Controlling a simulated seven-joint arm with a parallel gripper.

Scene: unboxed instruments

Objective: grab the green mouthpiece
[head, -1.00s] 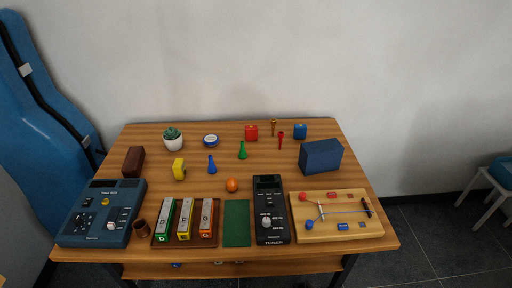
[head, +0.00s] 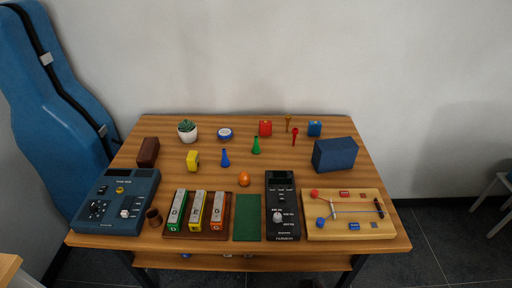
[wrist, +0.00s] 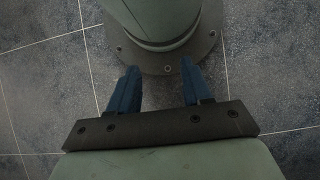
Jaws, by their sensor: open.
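The green mouthpiece (head: 256,145) is a small cone standing upright near the middle of the wooden table (head: 350,178) in the head view. A blue mouthpiece (head: 225,158) of similar shape stands to its left and a little nearer. A red one (head: 295,136) is to its right and farther back. My gripper (wrist: 162,90) shows only in the wrist view, with its two dark blue fingers apart and nothing between them. It is over the grey tiled floor and part of my own body, away from the table objects.
A navy box (head: 335,154) stands to the right. A black tuner (head: 282,205), bell blocks (head: 197,212) and a string board (head: 348,213) fill the front edge.

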